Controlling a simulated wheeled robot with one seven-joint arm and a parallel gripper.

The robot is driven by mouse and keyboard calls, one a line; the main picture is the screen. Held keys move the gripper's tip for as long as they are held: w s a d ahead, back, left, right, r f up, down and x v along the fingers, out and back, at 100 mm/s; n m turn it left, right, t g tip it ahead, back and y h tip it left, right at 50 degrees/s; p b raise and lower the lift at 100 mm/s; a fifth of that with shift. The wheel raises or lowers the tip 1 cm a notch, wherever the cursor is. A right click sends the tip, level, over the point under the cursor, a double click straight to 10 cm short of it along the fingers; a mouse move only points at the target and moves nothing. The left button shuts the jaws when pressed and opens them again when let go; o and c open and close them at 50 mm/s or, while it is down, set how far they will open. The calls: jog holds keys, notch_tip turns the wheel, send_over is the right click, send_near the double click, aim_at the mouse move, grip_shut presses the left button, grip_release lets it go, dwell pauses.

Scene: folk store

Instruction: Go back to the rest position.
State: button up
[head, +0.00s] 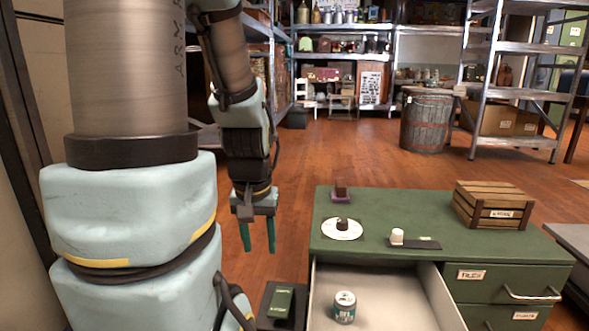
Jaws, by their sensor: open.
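My gripper (257,235) hangs at the left of the green cabinet (450,237), pointing down over the floor. Its two green fingers are apart with nothing between them. My arm fills the left of the head view and hides what lies behind it. The cabinet's near left drawer (390,287) is pulled open, and a can (344,307) stands upright in it.
On the cabinet top are a white plate (335,229) with a small dark object, a brown block on a purple base (341,192), a white object (397,236) by a dark slab, and a wooden crate (493,206). A barrel (426,122) and shelves stand behind; the floor between is clear.

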notch_tip(320, 180, up, 38)
jog(key=p, duration=3.7)
jog(key=shift+d, duration=0.15)
